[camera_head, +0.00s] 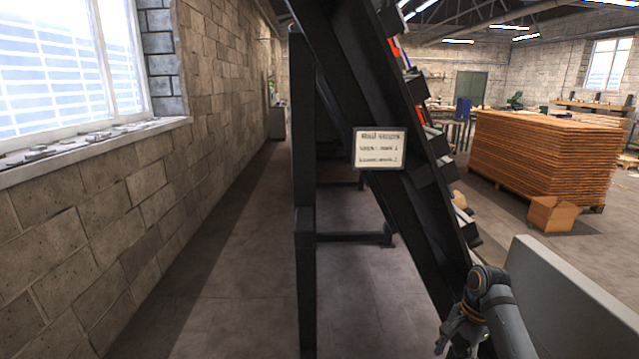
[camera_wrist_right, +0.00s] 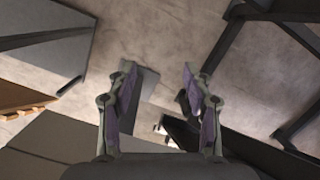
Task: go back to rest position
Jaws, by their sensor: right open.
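My right gripper (camera_head: 452,336) shows at the bottom right of the head view, at the end of my right arm, close to the foot of a black slanted frame (camera_head: 410,190). In the right wrist view the right gripper (camera_wrist_right: 158,75) has its two fingers spread apart with nothing between them. Beyond the fingers lie the concrete floor and dark beams. My left gripper is in neither view.
A sign (camera_head: 380,148) hangs on the black frame, beside an upright black post (camera_head: 304,200). A grey panel (camera_head: 570,305) stands right of my arm. A brown stack of boards (camera_head: 540,155) and a cardboard box (camera_head: 553,214) stand farther right. The left floor is clear.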

